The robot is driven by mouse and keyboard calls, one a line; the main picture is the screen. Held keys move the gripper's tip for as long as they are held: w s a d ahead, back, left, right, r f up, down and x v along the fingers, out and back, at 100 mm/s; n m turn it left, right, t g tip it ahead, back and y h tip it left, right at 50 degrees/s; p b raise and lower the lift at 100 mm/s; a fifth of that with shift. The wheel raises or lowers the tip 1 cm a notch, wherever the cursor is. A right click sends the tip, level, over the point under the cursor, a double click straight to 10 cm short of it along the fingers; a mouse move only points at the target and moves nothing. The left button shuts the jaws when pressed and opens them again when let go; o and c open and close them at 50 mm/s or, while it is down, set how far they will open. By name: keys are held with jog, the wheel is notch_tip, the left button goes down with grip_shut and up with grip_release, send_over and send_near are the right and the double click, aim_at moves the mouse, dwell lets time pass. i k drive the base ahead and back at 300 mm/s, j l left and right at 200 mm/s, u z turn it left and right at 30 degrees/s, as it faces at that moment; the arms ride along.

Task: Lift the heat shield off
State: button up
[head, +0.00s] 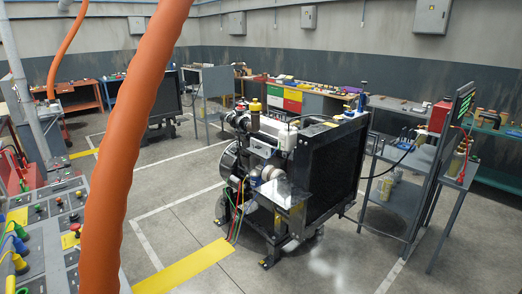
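A diesel engine (268,135) stands on a dark frame in the middle of the head view, with a large black radiator (335,168) on its right side. A shiny, thin metal plate (284,193) sits low on the engine's near side, in front of the radiator's lower left edge. It looks like the heat shield, but its fastenings are too small to make out. A round pale metal part (270,173) shows just above it. My gripper and arm are not in view.
A thick orange hose (130,140) crosses the left foreground. A control console (45,235) stands at the left edge. A grey shelf cart (395,195) with a screen (464,104) stands right of the engine. Open floor (290,275) lies in front, beside a yellow strip (185,269).

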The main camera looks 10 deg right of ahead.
aim_at(259, 148)
jog(key=i+u, duration=0.25)
jog(key=i, duration=0.5)
jog(key=i+l+u, duration=0.25)
jog(key=i, duration=0.5)
jog(key=i+j+u, duration=0.15)
jog(key=i+u, duration=0.15)
jog(key=i, duration=0.75)
jog(key=i+l+u, duration=0.15)
jog(key=i+u, duration=0.15)
jog(key=i, duration=0.75)
jog(key=i+z, duration=0.4)
jog(key=i+j+z, duration=0.2)
jog(key=i+z, duration=0.2)
jog(key=i+j+z, duration=0.45)
jog(key=i+z, duration=0.15)
jog(key=z, duration=0.2)
jog(key=i+j+z, duration=0.2)
jog(key=z, duration=0.2)
jog(key=i+j+z, duration=0.25)
jog(key=z, duration=0.2)
jog(key=i+j+z, duration=0.2)
jog(key=j+z, duration=0.25)
jog(key=i+j+z, duration=0.15)
jog(key=j+z, duration=0.15)
jog(key=z, duration=0.15)
jog(key=i+j+z, duration=0.2)
jog(key=j, duration=0.2)
jog(key=k, duration=0.1)
